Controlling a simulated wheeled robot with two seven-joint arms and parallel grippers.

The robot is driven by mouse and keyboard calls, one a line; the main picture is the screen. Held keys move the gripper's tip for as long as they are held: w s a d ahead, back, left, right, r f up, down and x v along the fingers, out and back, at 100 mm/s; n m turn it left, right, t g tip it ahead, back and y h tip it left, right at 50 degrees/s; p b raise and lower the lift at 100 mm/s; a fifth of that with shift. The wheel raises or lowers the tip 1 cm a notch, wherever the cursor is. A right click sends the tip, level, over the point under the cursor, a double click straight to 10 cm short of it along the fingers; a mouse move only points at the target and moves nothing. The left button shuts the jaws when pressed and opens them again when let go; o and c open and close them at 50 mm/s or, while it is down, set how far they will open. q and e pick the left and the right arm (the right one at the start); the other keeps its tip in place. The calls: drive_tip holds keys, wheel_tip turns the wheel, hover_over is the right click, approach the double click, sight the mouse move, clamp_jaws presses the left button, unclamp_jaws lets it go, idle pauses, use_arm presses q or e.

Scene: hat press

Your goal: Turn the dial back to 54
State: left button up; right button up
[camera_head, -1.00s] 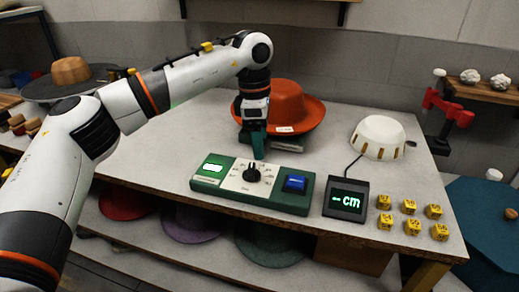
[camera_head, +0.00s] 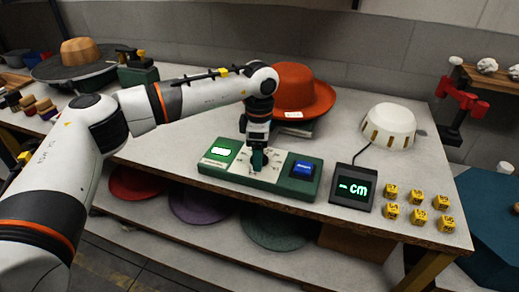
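The green control box (camera_head: 226,176) stands near the front edge of the table. My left gripper (camera_head: 257,166) points down at the dial plate. It covers the black dial knob, so the knob's setting is hidden. I cannot tell whether its fingers are closed on the knob. The black display (camera_head: 353,188) beside the box reads "- cm". My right gripper is not in view.
An orange hat (camera_head: 302,92) sits behind the box, with a white domed block (camera_head: 389,126) to its right. Several yellow number cubes (camera_head: 415,213) stand at the right front. Coloured hats lie on the shelf below.

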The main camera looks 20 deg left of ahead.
use_arm(q)
drive_tip(key=shift+f, duration=0.1)
drive_tip(key=shift+c, duration=1.1)
drive_tip(key=c, duration=0.8)
drive_tip(key=shift+o, duration=0.2)
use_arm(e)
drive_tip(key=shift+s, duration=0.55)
